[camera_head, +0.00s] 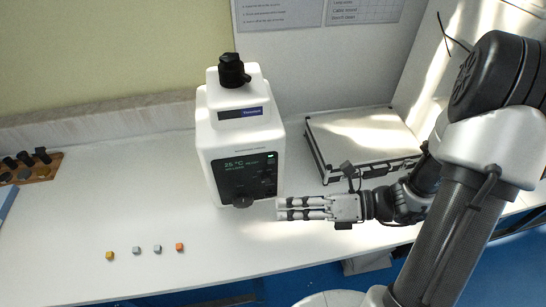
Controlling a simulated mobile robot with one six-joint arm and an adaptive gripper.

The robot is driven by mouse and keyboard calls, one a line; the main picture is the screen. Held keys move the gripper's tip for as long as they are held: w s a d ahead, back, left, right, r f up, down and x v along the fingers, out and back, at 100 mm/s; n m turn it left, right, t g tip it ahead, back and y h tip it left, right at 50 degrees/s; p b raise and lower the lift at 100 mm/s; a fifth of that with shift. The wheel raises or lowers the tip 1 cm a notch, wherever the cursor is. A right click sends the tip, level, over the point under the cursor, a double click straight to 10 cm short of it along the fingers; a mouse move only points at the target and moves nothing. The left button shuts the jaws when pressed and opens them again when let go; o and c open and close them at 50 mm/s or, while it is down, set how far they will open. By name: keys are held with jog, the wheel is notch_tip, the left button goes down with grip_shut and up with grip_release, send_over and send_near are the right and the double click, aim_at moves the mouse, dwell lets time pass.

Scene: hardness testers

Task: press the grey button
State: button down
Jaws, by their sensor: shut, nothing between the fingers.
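A white tester (240,130) stands on the bench with a dark front panel (232,180). The panel shows a "25 °C" readout and has a dark round knob (243,201) at its lower edge. Small marks show on the panel's right side, but I cannot tell which of them is the grey button. My gripper (280,209) reaches in from the right, with its fingers shut and empty, pointing left. Its tips are just right of the panel's lower right corner and appear apart from the tester.
A flat silver-topped case (365,135) lies right of the tester, behind my gripper. Several small cubes (157,249), yellow, grey and orange, lie at the front left. A wooden rack (30,168) with black-topped items is at the far left.

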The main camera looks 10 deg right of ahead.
aim_at(271, 161)
jog(key=w+d+f+m+t+h, duration=0.2)
jog(key=w+d+f+m+t, duration=0.2)
jog(key=m, duration=0.9)
jog(key=d+f+t, duration=0.3)
jog(key=t, duration=0.1)
jog(key=shift+w+d+t, duration=0.3)
jog(key=shift+d, duration=0.1)
jog(key=w+d+b+x, duration=0.2)
jog(key=b+x, duration=0.1)
jog(key=x, duration=0.9)
jog(key=shift+w+a+b, duration=0.3)
jog(key=shift+w, duration=0.05)
jog(key=shift+f, duration=0.1)
